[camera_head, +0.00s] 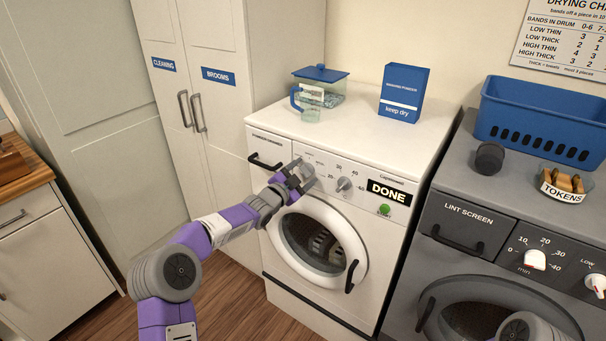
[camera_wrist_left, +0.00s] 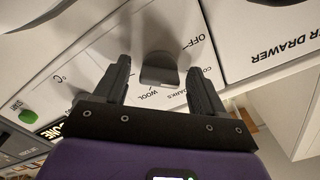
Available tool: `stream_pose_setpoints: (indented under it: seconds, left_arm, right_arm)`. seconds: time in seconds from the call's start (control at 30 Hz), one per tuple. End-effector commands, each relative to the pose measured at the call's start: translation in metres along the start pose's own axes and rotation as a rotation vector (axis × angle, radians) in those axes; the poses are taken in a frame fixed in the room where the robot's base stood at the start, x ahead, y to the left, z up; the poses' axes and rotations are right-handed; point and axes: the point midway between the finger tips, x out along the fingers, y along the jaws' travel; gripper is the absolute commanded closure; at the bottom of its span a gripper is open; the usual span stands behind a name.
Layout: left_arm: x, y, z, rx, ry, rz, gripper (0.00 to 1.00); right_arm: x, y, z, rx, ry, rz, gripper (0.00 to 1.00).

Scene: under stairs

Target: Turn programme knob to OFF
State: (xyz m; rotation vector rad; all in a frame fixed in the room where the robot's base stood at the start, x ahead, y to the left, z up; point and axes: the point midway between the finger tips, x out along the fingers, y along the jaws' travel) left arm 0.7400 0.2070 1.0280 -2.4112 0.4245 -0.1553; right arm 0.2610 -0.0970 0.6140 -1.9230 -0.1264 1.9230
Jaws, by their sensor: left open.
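The white washing machine (camera_head: 380,225) stands in the middle of the head view. Its programme knob is mostly covered by my left gripper (camera_head: 296,178) there. In the left wrist view the grey programme knob (camera_wrist_left: 159,70) shows plainly, with printed labels OFF, WOOL and DARKS around it. I cannot tell for sure which label it points at. My left gripper (camera_wrist_left: 160,92) is open, with one finger on each side of the knob and visible gaps between. The OFF label (camera_wrist_left: 184,40) lies beyond the knob, to its upper right in the wrist view. My right gripper is not in view.
A second knob (camera_head: 344,184), a DONE display (camera_head: 388,192) and a green start button (camera_head: 384,209) sit right of my gripper. The drawer handle (camera_head: 264,162) is close on its left. The round door (camera_head: 318,245) is below. A grey dryer (camera_head: 480,230) stands at right.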

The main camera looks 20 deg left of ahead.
Motion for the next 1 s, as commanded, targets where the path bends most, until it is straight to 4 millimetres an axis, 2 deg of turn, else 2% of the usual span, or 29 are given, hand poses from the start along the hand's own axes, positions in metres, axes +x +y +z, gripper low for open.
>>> stream_pose_setpoints:
  seconds: [0.37, 0.7, 0.73, 1.0]
  left_arm:
    - [0.0041, 0.0002, 0.0001, -0.001, 0.000, 0.000, 0.31]
    - [0.0039, 0.0002, 0.0003, -0.001, -0.001, 0.000, 0.83]
    - [0.0038, 0.0002, 0.0003, -0.001, -0.001, 0.000, 0.86]
    - [0.0038, -0.0001, 0.0000, -0.036, -0.002, 0.001, 0.86]
  right_arm:
    - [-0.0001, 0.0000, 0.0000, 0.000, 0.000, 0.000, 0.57]
    - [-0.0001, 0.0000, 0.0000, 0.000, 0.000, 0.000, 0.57]
    - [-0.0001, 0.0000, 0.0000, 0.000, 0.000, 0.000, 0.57]
    - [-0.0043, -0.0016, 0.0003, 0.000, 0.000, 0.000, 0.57]
